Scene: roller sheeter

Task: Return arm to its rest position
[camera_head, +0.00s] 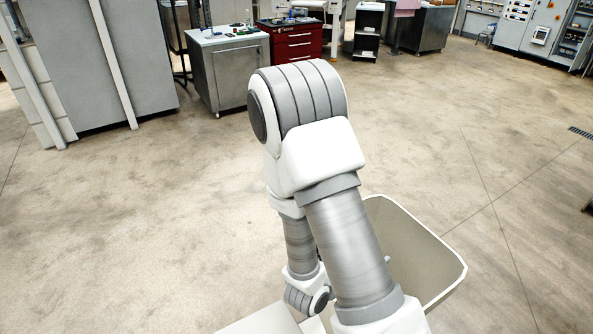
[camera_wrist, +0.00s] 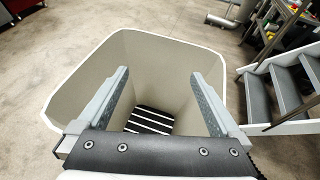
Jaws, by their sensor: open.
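My arm (camera_head: 335,230) rises from the bottom of the head view, bends at a large grey and white joint and folds back down. My gripper (camera_wrist: 160,73) shows in the wrist view with its two grey fingers wide apart and nothing between them. The fingers point over a pale, deep, open bin (camera_wrist: 85,80). Its bottom shows dark with light stripes, and no loose object is visible inside. The bin also shows in the head view (camera_head: 420,255), to the right of my arm and partly hidden by it. The gripper cannot be made out in the head view.
Bare concrete floor (camera_head: 130,230) lies open around my arm. A grey cabinet (camera_head: 230,75), a red drawer unit (camera_head: 298,45) and grey panels (camera_head: 95,60) stand at the back. Metal-framed steps (camera_wrist: 285,90) stand right of the bin in the wrist view.

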